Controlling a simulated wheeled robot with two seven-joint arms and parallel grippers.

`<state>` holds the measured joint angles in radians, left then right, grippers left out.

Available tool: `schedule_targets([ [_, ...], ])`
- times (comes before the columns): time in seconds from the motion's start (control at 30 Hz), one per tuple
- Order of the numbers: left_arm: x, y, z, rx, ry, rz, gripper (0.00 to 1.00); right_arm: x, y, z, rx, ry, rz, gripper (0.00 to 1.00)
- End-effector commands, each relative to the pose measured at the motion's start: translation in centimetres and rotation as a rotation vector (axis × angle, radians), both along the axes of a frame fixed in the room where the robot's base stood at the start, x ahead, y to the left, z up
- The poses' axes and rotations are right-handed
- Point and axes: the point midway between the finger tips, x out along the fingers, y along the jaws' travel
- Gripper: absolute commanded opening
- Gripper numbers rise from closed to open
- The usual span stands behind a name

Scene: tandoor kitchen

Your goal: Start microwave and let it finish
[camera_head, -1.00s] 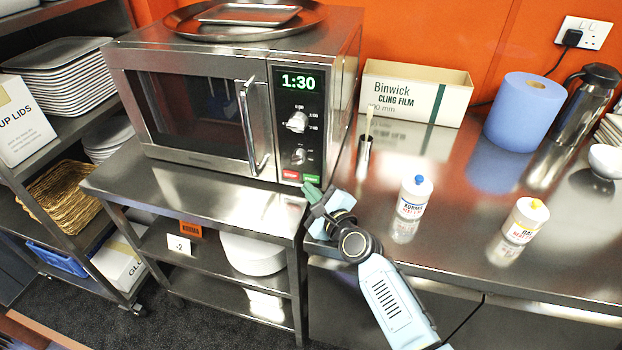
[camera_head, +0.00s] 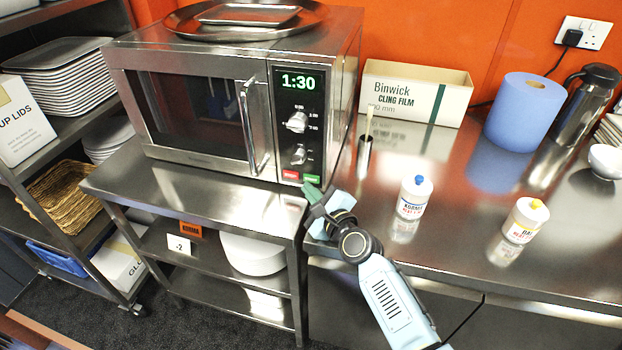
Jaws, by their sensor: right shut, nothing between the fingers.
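The steel microwave (camera_head: 190,110) stands on a steel stand at the left of centre, with its door shut and a vertical handle (camera_head: 249,127). Its display (camera_head: 298,82) reads 1:30 in green. Below it are two knobs, a red button (camera_head: 291,175) and a green button (camera_head: 312,178). My right gripper (camera_head: 310,190) is shut and empty, its tips just below the green button. I cannot tell whether the tips touch the button or the panel's lower edge. My left gripper is not in view.
A round tray (camera_head: 246,28) lies on the microwave. On the steel counter (camera_head: 455,190) at right stand two squeeze bottles (camera_head: 412,197), a cling film box (camera_head: 415,92), a blue roll (camera_head: 522,112) and a flask (camera_head: 582,103). A shelf rack with trays (camera_head: 62,75) stands at left.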

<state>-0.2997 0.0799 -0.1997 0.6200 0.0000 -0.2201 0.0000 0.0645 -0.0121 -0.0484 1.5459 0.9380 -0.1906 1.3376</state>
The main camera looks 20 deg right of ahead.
Motion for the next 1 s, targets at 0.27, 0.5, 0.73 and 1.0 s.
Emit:
schedule_targets([
  [0.27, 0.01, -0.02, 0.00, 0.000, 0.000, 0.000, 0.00, 0.00, 0.01, 0.01, 0.000, 0.000, 0.000, 0.00],
  [0.5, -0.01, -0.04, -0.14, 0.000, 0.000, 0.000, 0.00, 0.38, -0.27, -0.01, -0.001, -0.001, -0.001, 0.00],
  [0.73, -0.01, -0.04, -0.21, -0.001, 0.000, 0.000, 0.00, 0.72, -0.52, 0.00, 0.000, 0.000, 0.000, 0.00],
  [1.0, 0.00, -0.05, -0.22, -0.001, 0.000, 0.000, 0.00, 0.74, -0.51, 0.00, 0.000, 0.000, 0.000, 0.00],
])
